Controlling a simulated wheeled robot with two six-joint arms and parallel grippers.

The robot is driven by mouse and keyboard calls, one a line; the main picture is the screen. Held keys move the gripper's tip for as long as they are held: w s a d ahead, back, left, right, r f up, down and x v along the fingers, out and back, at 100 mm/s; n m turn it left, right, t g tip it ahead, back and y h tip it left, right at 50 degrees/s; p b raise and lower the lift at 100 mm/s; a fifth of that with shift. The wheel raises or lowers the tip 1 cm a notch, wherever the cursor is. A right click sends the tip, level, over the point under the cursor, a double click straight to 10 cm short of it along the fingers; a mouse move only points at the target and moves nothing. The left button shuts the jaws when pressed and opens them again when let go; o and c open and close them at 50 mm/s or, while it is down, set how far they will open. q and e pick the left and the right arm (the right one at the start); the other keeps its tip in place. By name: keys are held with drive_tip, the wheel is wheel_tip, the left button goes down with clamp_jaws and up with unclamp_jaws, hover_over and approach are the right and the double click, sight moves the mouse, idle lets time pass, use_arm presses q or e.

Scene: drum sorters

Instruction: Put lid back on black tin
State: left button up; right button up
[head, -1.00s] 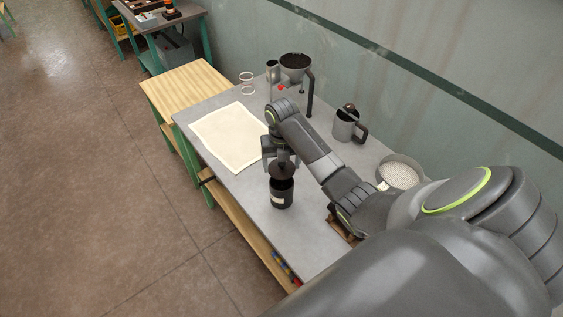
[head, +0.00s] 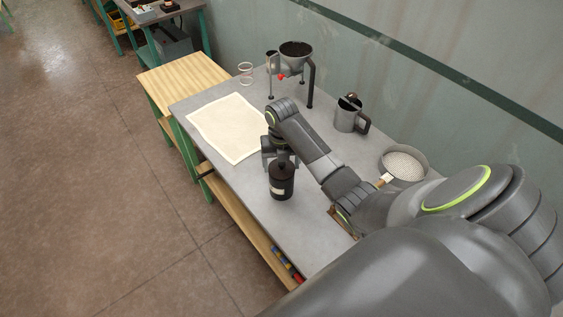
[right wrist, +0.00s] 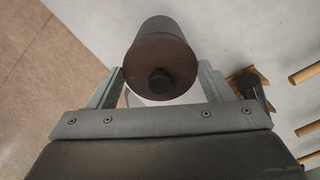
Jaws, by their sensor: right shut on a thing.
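The black tin (head: 281,186) stands upright on the grey workbench, with a pale label on its side. Its dark lid (head: 284,165) is at the tin's mouth and looks level on it. In the right wrist view the round brown-black lid (right wrist: 152,52) with its dark knob faces the camera and covers the mouth. My right gripper (head: 279,156) is at the top of the tin, shut on the lid, with one finger on each side of the rim. Whether the lid is fully seated cannot be told. My left gripper is not in view.
A cream cloth (head: 228,127) lies left of the gripper. A hopper on a stand (head: 296,52), a metal jug (head: 348,117) and a round sieve (head: 404,164) stand along the wall side. Bare bench lies around the tin's front.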

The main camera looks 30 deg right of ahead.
drive_tip(key=shift+r+p, duration=0.1)
drive_tip(key=shift+p, duration=0.55)
idle(0.8)
drive_tip(key=shift+f, duration=0.2)
idle(0.9)
drive_tip(key=shift+p, duration=0.5)
idle(0.4)
drive_tip(key=o, duration=1)
drive_tip(key=shift+o, duration=0.2)
